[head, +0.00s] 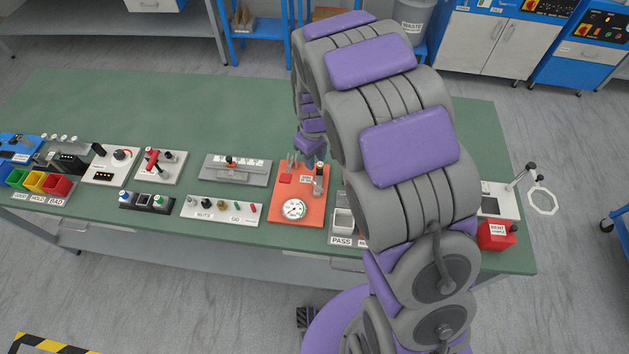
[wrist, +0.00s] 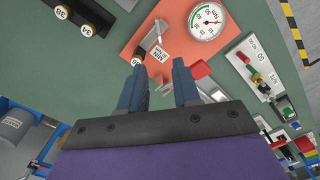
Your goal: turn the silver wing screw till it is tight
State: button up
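The orange-red plate (head: 290,208) lies on the green bench in the head view; its top shows in the wrist view (wrist: 180,52). It carries a round dial gauge (head: 294,209), also in the wrist view (wrist: 207,21), and a silver upright fitting (head: 319,181), seen in the wrist view (wrist: 152,36). A red block (head: 285,178) and small silver prongs (head: 291,160) sit near its back edge. I cannot tell surely which silver part is the wing screw.
Left of the plate stand a panel of small knobs (head: 220,209) and a grey fixture (head: 236,170). A grey tray marked PASS (head: 343,222) is close on the right. My arm hides part of the bench there. The bench's back left (head: 150,105) is clear.

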aim_at(315, 183)
notch_tip(315, 183, down, 12)
jog(key=shift+b, duration=1)
jog(key=shift+c, duration=0.2)
grip_shut()
